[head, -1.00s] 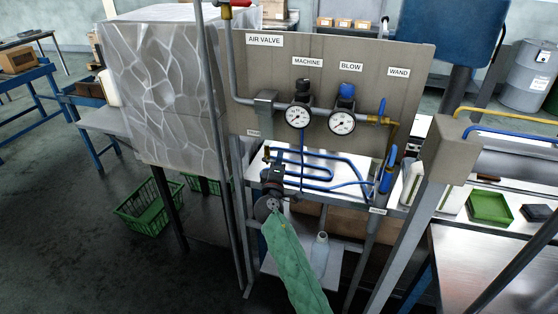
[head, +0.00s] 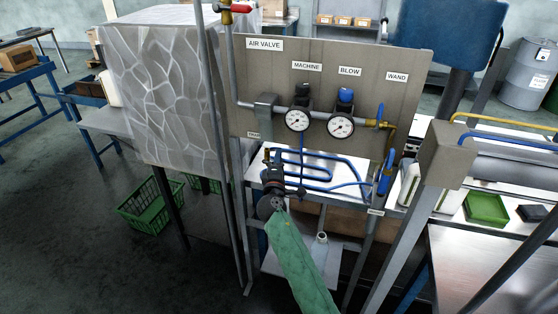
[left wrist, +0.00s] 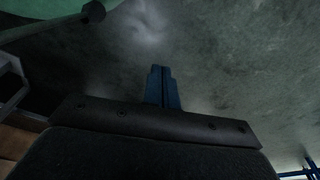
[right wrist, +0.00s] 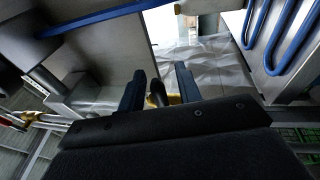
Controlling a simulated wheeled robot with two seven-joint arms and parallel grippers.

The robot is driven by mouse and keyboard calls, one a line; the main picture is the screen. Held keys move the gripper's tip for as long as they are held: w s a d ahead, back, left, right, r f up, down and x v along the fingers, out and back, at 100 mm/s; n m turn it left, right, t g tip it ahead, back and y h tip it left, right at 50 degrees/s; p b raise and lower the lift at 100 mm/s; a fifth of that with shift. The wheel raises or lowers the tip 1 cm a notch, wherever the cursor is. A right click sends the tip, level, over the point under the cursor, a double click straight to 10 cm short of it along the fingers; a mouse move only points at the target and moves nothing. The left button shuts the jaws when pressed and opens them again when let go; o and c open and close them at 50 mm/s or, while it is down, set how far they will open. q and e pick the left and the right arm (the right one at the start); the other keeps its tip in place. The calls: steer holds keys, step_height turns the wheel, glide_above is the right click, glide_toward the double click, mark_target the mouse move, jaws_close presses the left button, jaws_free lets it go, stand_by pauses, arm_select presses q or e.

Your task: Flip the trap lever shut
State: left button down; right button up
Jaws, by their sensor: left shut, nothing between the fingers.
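In the right wrist view, a small dark stub (right wrist: 157,93) with a brass-yellow part shows between my right fingertips. It may be the trap lever, but most of it is hidden and I cannot tell its position. My right gripper (right wrist: 159,84) is open, with a finger on each side of the stub and gaps visible. In the head view, my right gripper (head: 271,169) is low at the left of the gauge panel, beside a small brass fitting (head: 268,155). My left gripper (left wrist: 165,72) is shut and empty above the floor in the left wrist view, outside the head view.
Blue tubing (head: 325,176) runs over the shelf close by my right gripper. A vertical pole (head: 215,150) stands to its left. A red-handled valve (head: 238,8) is above.

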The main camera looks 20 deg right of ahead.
arm_select(q)
steer(key=shift+s, duration=0.1)
arm_select(e)
steer(key=shift+s, duration=0.1)
